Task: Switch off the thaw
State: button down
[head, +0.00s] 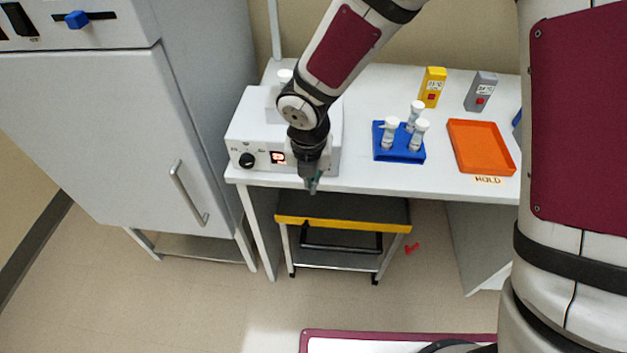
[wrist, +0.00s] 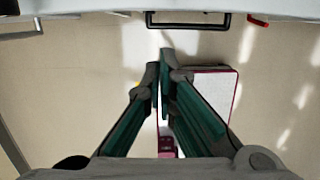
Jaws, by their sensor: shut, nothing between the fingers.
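A white bench device (head: 257,132) stands at the left end of the white table, and I take it for the thaw unit. Its front has a round black knob (head: 247,160) with small marks above it, too small to read, and a lit red display (head: 278,157). My forearm and wrist hide the right part of its front. My gripper (head: 312,186) is shut and empty, pointing down just in front of the table's front edge, right of the display and apart from the knob. In the wrist view the green-padded fingers (wrist: 165,72) meet above the floor.
A blue rack (head: 384,152) holds several white-capped tubes. An orange tray (head: 480,147), a yellow box (head: 433,87) and a grey box (head: 481,91) stand to the right. A cart (head: 342,222) is under the table. A tall grey cabinet (head: 105,140) stands left. A red item (head: 412,248) lies on the floor.

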notch_tip(320, 180, up, 6)
jog(key=s, duration=0.2)
jog(key=shift+s, duration=0.4)
jog(key=s+d+r+m+t+h, duration=0.2)
jog(key=s+d+r+m, duration=0.1)
jog(key=d+r+m, duration=1.3)
jog(key=s+d+r+m+y, duration=0.1)
jog(key=s+d+r+m, duration=0.1)
jog(key=s+m, duration=0.4)
jog(key=s+d+r+m+t+y, duration=0.1)
jog(key=s+d+r+m, duration=0.2)
jog(key=m, duration=1)
jog(key=s+d, duration=0.1)
jog(key=s, duration=0.2)
jog(key=shift+d+r+m+t, duration=0.2)
jog(key=shift+r+m+t, duration=0.1)
jog(key=shift+r, duration=0.05)
jog(key=shift+s, duration=0.1)
